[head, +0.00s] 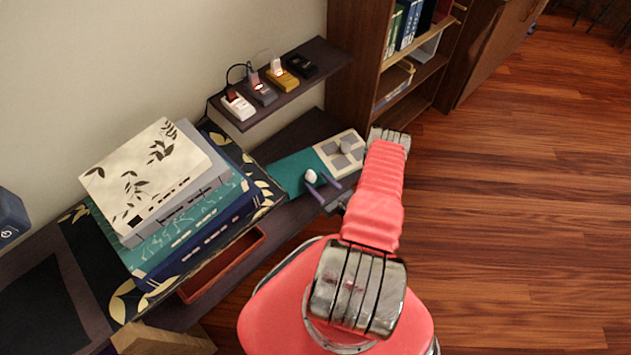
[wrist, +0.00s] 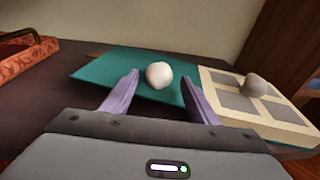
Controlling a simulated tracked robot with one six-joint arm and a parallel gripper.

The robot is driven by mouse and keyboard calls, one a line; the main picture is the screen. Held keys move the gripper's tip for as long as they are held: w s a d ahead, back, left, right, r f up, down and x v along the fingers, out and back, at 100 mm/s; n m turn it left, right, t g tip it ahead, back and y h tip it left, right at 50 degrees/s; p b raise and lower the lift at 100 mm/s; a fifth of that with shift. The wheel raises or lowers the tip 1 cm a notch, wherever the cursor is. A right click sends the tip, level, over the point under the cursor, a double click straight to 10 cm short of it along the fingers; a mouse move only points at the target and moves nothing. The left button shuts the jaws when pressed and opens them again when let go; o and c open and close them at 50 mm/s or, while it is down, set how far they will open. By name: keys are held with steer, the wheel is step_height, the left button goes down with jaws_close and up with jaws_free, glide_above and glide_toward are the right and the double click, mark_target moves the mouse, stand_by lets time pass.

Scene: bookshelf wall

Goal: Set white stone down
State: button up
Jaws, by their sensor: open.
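The white stone (head: 311,176) is a small rounded pebble over the teal mat. In the wrist view the white stone (wrist: 159,74) appears between the tips of my two purple fingers, with a gap on each side. My gripper (head: 317,181) is open, low over the front of the shelf. The teal mat (wrist: 115,67) lies flat beyond and under the fingers. In the head view the teal mat (head: 290,172) is partly covered by the stone and fingers. The stone seems to rest on the mat.
A cream board with grey squares (wrist: 222,78) lies right of the mat, with a grey stone (wrist: 257,85) on it. Stacked books (head: 165,195) stand to the left. A narrow shelf with small devices (head: 285,78) is above. A red tray (wrist: 25,62) is at left.

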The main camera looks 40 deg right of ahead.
steer(key=s+r, duration=0.1)
steer(key=s, duration=0.9)
steer(key=shift+a+r, duration=0.3)
steer(key=shift+a, duration=0.1)
steer(key=shift+s, duration=0.1)
